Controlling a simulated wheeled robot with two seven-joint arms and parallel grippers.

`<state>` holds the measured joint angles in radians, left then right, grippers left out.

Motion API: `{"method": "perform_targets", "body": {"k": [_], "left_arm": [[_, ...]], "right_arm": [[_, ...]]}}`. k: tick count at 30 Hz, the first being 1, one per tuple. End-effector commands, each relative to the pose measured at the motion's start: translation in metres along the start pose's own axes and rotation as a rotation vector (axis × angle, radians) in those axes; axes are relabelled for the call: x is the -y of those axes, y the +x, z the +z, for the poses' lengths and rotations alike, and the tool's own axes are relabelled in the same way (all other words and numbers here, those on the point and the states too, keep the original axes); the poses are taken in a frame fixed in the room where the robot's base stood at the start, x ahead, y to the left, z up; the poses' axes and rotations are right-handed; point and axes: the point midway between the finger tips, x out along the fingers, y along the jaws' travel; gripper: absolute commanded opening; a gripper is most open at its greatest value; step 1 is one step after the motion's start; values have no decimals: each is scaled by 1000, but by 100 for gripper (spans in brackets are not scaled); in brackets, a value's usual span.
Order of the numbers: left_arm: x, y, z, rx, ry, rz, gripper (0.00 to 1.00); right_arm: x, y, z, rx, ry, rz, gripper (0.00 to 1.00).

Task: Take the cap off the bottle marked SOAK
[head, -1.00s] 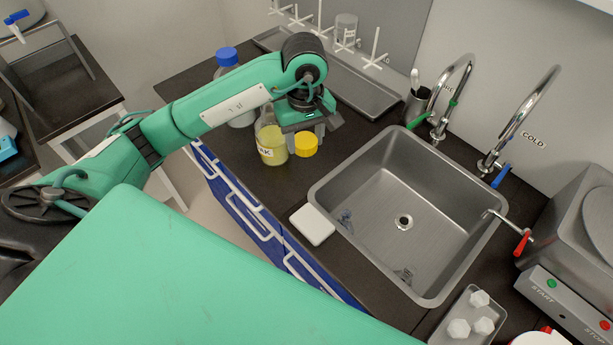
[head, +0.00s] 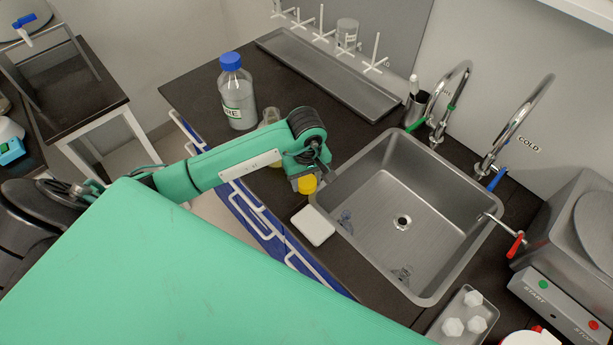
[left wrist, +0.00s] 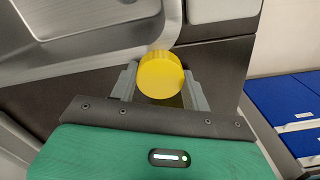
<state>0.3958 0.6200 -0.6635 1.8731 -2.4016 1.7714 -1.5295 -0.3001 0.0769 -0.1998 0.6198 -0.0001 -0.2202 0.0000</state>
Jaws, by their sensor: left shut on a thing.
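The yellow cap (head: 307,184) is between the fingers of my left gripper (head: 305,180), which is shut on it, near the sink's left rim. In the left wrist view the cap (left wrist: 161,76) shows its round face between the two grey fingers (left wrist: 160,88). The SOAK bottle (head: 270,117) stands on the dark counter behind my left arm, its neck uncapped. My arm hides most of it, label included. I cannot tell whether the cap touches the counter. My right gripper is not in view.
The blue-capped bottle (head: 237,95) stands farther back on the counter. A white block (head: 313,225) lies at the front edge, beside the steel sink (head: 365,210). A tray with white pieces (head: 460,318) is at lower right.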

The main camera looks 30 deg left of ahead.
Motion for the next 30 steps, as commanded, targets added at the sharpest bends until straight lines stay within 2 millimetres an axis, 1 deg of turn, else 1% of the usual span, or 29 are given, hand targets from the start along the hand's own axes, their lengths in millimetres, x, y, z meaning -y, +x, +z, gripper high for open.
{"method": "perform_targets", "body": {"k": [3,9,10,12,13,21,25,26,29,30], "left_arm": [[0,0,0,-1,0,1,20],[0,4,-1,-2,1,1,20],[0,3,-1,-2,1,1,51],[0,2,0,-2,1,1,65],[0,2,0,-1,1,1,69],[0,2,0,-1,0,1,69],[0,-4,0,0,0,1,69],[-1,-5,-1,-3,0,3,69],[-1,-20,-2,-6,2,5,69],[-1,-28,-2,-6,3,5,69]], "right_arm": [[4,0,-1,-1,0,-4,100],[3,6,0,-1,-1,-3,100],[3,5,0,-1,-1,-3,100],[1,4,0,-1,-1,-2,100],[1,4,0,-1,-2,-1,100],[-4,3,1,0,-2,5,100],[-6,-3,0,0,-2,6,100],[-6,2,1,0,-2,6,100],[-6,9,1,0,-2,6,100],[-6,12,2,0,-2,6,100]]}}
